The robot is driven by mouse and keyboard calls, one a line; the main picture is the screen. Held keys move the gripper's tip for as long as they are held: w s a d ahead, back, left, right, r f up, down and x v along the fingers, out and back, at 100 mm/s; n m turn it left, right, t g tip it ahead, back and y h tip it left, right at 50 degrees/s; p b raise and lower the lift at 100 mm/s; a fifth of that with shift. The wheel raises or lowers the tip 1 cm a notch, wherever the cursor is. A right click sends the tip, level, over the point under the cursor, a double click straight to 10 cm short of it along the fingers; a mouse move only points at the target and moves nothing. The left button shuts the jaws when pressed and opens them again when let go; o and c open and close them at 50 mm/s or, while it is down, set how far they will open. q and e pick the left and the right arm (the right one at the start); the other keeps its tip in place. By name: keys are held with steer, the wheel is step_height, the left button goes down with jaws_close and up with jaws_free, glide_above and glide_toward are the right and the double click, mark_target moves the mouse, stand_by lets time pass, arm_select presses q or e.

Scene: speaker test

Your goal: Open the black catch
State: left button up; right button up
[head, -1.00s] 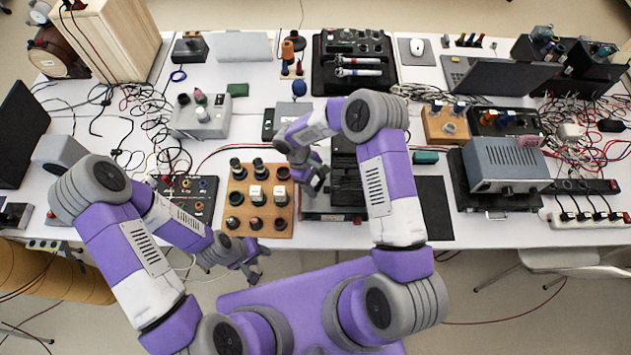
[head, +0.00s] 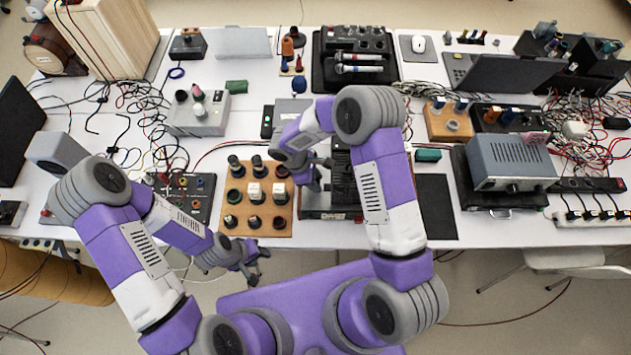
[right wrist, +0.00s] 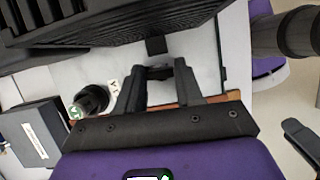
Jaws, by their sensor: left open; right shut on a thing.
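The black catch (right wrist: 157,45) is a small dark block at the edge of a black ribbed device in the right wrist view. In the head view my right gripper (head: 318,180) is at the left side of the black device (head: 343,190), and the arm hides part of that device. The catch is too small and hidden to make out there. My left gripper (head: 252,268) is open and empty, in front of the table's front edge, apart from everything.
A wooden board (head: 283,228) with several black knobs lies just left of the device. A black box with coloured sockets (head: 200,190) is further left. A grey instrument (head: 512,165) stands at right. A flat black mat (head: 436,205) lies between. Loose cables (head: 205,150) lie on the table (head: 75,95).

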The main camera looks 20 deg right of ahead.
steer(key=o, duration=1)
steer(key=shift+o, duration=0.2)
steer(key=s+v, duration=0.1)
steer(key=v, duration=0.6)
steer(key=shift+w+r, duration=0.35)
steer(key=shift+w, duration=0.2)
steer(key=shift+a+f, duration=0.1)
